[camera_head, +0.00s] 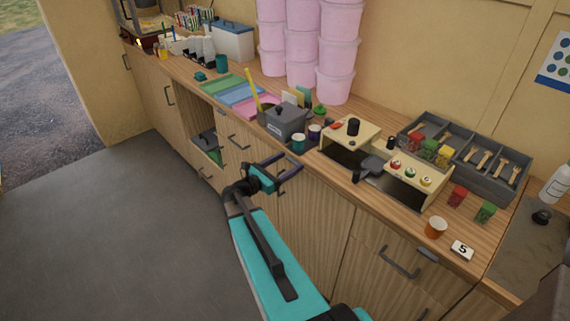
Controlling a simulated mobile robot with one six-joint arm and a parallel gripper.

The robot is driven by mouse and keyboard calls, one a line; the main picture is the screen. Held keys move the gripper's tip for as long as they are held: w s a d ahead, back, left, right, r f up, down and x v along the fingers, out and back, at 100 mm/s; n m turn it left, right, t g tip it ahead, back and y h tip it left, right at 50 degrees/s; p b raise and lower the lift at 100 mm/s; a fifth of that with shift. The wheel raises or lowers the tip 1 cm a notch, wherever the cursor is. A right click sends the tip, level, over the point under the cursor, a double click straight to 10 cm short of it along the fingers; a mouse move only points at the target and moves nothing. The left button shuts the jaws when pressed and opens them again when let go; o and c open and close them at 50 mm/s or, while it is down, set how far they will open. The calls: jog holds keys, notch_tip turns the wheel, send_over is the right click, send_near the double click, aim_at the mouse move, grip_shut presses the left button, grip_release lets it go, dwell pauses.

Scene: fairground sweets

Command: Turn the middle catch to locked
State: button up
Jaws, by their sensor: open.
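A cream panel (436,190) on the counter carries a row of three small round fittings, one with red, one with green and one with yellow. The middle fitting (410,173) is the greenish one. They are too small to tell whether they are the catches or which way they are turned. My gripper (292,172) is open and empty, in front of the counter's front edge, left of the panel and apart from it.
A cream box (358,130) with a black knob stands behind. The floor (130,230) is clear.

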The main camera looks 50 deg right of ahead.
jog(key=c, duration=1)
jog(key=shift+a, duration=0.3)
jog(key=shift+c, duration=0.2)
jog(key=shift+d, duration=0.25)
